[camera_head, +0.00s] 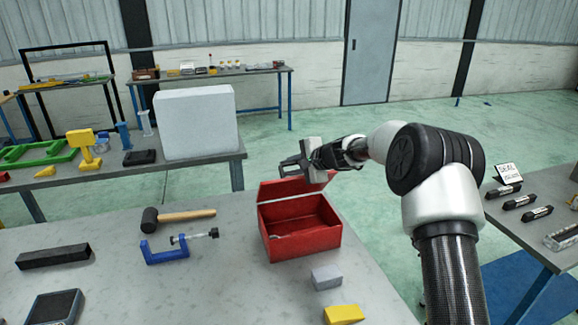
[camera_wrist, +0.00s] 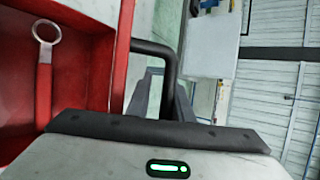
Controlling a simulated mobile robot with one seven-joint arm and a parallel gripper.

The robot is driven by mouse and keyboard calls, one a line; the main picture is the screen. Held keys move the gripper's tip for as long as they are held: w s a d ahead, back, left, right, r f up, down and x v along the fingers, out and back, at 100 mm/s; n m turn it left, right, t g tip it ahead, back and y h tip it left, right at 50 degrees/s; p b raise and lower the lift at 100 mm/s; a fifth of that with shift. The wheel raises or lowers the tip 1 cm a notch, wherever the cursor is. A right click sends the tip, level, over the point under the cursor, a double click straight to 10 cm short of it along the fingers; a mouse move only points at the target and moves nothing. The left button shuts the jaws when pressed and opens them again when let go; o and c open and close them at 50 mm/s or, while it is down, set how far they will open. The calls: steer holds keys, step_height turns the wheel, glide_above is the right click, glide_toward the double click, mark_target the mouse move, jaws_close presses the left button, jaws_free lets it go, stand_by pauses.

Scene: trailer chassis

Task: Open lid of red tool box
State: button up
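The red tool box (camera_head: 300,245) stands on the near grey table. Its lid (camera_head: 290,190) is raised and stands up along the back edge, so the inside shows. My gripper (camera_head: 290,168) is at the top of the raised lid, on its far side. In the wrist view, the lid's red edge (camera_wrist: 122,60) runs beside a black handle (camera_wrist: 168,75). My gripper's grey fingers (camera_wrist: 165,95) are apart, with the handle passing close to or between them; I cannot tell whether they touch it. A ring-ended tool with a red handle (camera_wrist: 44,85) shows against the red interior.
A mallet (camera_head: 178,216), a blue clamp (camera_head: 175,248) and a black bar (camera_head: 53,257) lie left of the box. A grey block (camera_head: 326,276) and a yellow piece (camera_head: 343,314) are in front. A large white box (camera_head: 196,122) stands on the table behind.

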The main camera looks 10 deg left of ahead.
steer(key=shift+r, duration=0.15)
steer(key=shift+s+d+r, duration=0.1)
steer(key=shift+d, duration=0.05)
steer(key=b+v, duration=0.2)
steer(key=v, duration=1.5)
steer(key=shift+b, duration=0.3)
steer(key=shift+s, duration=0.1)
steer(key=shift+c, duration=0.4)
